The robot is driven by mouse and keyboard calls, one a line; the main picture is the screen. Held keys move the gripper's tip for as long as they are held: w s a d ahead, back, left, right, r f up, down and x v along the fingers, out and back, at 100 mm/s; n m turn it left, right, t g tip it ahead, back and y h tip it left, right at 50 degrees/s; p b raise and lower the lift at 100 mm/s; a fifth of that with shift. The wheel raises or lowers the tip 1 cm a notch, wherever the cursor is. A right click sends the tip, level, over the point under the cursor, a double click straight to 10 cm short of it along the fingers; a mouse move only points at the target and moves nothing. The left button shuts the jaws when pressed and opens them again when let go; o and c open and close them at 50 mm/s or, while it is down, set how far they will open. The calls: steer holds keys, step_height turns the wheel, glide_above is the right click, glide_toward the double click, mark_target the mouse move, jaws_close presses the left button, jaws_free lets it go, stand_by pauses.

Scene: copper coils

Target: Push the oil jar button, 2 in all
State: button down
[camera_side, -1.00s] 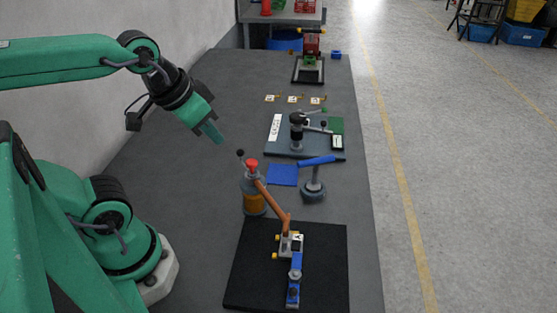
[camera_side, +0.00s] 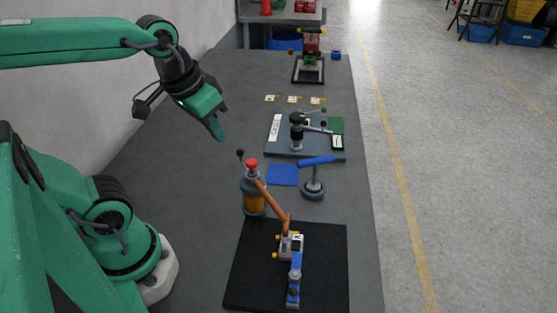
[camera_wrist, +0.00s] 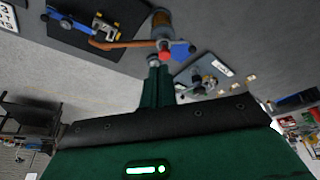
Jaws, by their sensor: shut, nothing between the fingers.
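The oil jar (camera_side: 254,196) stands upright on the grey table, with an amber lower body, a grey top and a red button (camera_side: 252,164) on its cap. A copper-coloured spout runs from it towards the black mat. My gripper (camera_side: 218,134) is shut and empty, above and to the upper left of the button, apart from it and tilted downward. In the wrist view the oil jar (camera_wrist: 160,20) shows beyond my gripper's fingertips (camera_wrist: 154,64), with the red button partly hidden near them.
A black mat (camera_side: 250,290) with a blue and silver fixture (camera_side: 294,270) lies in front. A blue-handled tool (camera_side: 313,188) and a blue pad (camera_side: 282,175) are right of the jar. A plate with a black-knobbed press (camera_side: 297,134) lies behind. Open table lies left of the jar.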

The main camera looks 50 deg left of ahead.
steer(key=w+n+g, duration=0.2)
steer(key=g, duration=0.1)
steer(key=n+g, duration=0.5)
steer(key=g, duration=0.4)
glide_above(254, 160)
steer(key=shift+r, duration=0.4)
steer(key=shift+f, duration=0.15)
steer(key=shift+f, duration=4.3)
